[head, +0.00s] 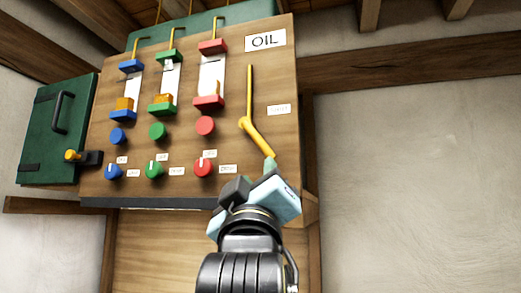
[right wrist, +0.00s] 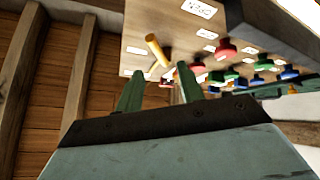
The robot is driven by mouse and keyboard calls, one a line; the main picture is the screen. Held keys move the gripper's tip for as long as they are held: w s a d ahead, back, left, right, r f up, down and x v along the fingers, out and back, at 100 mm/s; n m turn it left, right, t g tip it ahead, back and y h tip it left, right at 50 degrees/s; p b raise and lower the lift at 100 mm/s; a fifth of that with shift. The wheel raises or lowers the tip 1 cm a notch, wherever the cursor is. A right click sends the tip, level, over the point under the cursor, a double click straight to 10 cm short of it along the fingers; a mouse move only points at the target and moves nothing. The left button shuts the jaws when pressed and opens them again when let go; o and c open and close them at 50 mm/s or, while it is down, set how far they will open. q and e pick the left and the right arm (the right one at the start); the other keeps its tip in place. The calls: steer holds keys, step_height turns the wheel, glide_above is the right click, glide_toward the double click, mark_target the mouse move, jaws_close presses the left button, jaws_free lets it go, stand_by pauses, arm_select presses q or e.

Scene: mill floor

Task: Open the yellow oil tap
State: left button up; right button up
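The yellow oil tap (head: 258,138) is on the wooden panel, below the OIL sign and at the bottom of a thin upright yellow pipe. Its lever slants down to the right. In the right wrist view the yellow tap (right wrist: 157,50) stands out from the panel, just beyond the fingertips. My right gripper (head: 269,166) is at the lower end of the lever in the head view. The right wrist view shows its two green fingers (right wrist: 157,82) apart with nothing clearly between them. Whether a finger touches the lever is unclear. My left gripper is out of view.
Left of the tap, the panel (head: 180,190) carries blue, green and red feeders, with round buttons and knobs such as the red knob (head: 203,168). A green door (head: 55,130) with a black handle is at the far left. Bare plaster wall (head: 420,180) lies to the right.

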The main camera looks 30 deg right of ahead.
mark_target(260, 141)
steer(key=p+x, duration=0.4)
steer(key=x, duration=0.7)
steer(key=shift+d, duration=0.1)
jaws_close()
